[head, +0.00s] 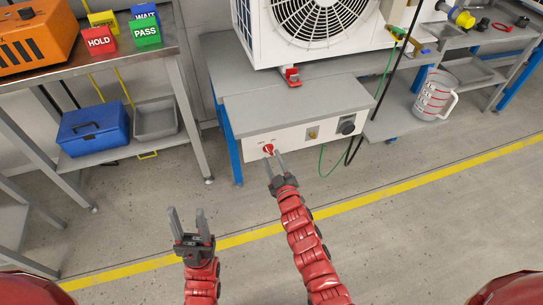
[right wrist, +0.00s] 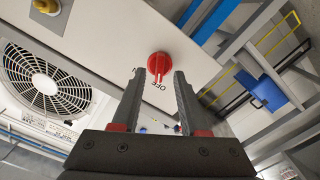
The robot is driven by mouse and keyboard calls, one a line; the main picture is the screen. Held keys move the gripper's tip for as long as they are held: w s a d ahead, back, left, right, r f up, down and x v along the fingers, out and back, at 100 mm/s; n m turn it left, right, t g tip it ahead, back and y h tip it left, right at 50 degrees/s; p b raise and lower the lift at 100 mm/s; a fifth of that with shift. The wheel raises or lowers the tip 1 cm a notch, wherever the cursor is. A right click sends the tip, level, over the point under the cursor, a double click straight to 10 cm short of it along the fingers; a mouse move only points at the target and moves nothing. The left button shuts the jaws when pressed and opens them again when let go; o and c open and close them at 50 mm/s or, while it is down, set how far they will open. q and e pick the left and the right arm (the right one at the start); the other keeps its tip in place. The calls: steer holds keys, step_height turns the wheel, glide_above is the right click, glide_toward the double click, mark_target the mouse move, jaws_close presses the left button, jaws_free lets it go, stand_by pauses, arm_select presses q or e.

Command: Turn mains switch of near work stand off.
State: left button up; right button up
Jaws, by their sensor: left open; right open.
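The mains switch is a red rotary knob (head: 268,148) on the pale front panel (head: 300,138) of the near work stand. Contact is not clear. My left gripper (head: 187,216) is open and empty over the floor, away from the stand.
A fan unit (head: 310,30) stands on the work stand's top. The panel also has a brass fitting (head: 313,134) and a dark round knob (head: 347,127). A bench (head: 185,60) stands left, a measuring jug (head: 434,96) right. Floor in front is clear.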

steer(key=p+v, duration=0.2)
steer(key=v, duration=1.3)
steer(key=shift+s+r, duration=0.15)
steer(key=shift+s, duration=0.15)
steer(key=shift+d, duration=0.15)
